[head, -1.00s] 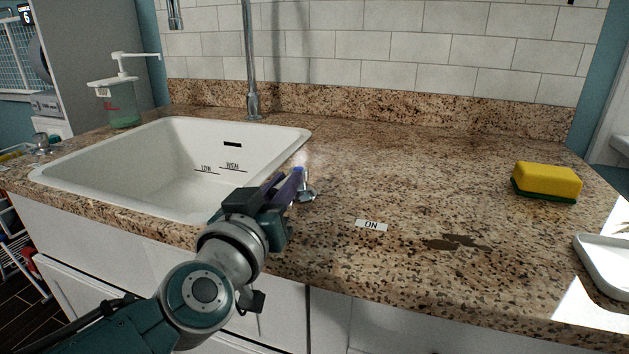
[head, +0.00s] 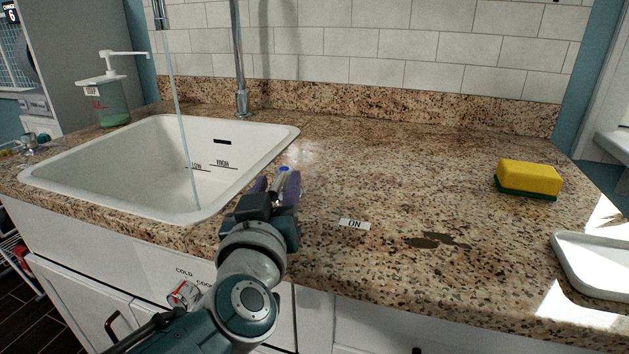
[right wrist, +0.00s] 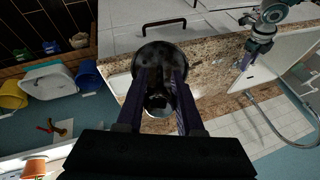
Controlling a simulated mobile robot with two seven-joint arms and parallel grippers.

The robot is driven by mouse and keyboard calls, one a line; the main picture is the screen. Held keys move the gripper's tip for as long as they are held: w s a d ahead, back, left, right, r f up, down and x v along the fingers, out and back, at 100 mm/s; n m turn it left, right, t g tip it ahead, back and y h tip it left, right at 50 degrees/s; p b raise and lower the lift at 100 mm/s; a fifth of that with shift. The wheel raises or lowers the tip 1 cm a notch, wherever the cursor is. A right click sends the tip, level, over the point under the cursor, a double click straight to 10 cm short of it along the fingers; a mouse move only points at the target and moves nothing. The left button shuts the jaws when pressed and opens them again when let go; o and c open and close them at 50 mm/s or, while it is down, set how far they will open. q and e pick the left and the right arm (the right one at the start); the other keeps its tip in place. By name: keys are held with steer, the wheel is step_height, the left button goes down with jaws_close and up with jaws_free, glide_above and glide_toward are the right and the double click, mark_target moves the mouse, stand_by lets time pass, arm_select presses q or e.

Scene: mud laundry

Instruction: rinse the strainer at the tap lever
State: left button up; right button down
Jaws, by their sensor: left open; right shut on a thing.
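The tap lever (head: 283,169), with a blue cap, stands at the right of the white sink (head: 262,138) in the head view. My left gripper (head: 277,184) is open, with its purple fingers around the lever; contact is unclear. A thin stream of water (head: 180,110) runs from the spout at top left into the sink. In the right wrist view my right gripper (right wrist: 158,80) is shut on a dark round thing, apparently the strainer (right wrist: 160,52). Its inside is too dark to make out. The right gripper is outside the head view.
A yellow-green sponge (head: 528,178) and a white tray (head: 590,268) sit further right. A soap dispenser (head: 112,100) stands behind the sink's left side.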

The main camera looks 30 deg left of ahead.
arm_select(q)
steer(key=shift+s+d, duration=0.1)
arm_select(e)
steer(key=shift+r, duration=0.1)
step_height(320, 180, up, 4)
steer(key=p, duration=0.4)
arm_select(q)
steer(key=v, duration=1.1)
steer(key=shift+s+d, duration=0.15)
steer(key=shift+s, duration=0.2)
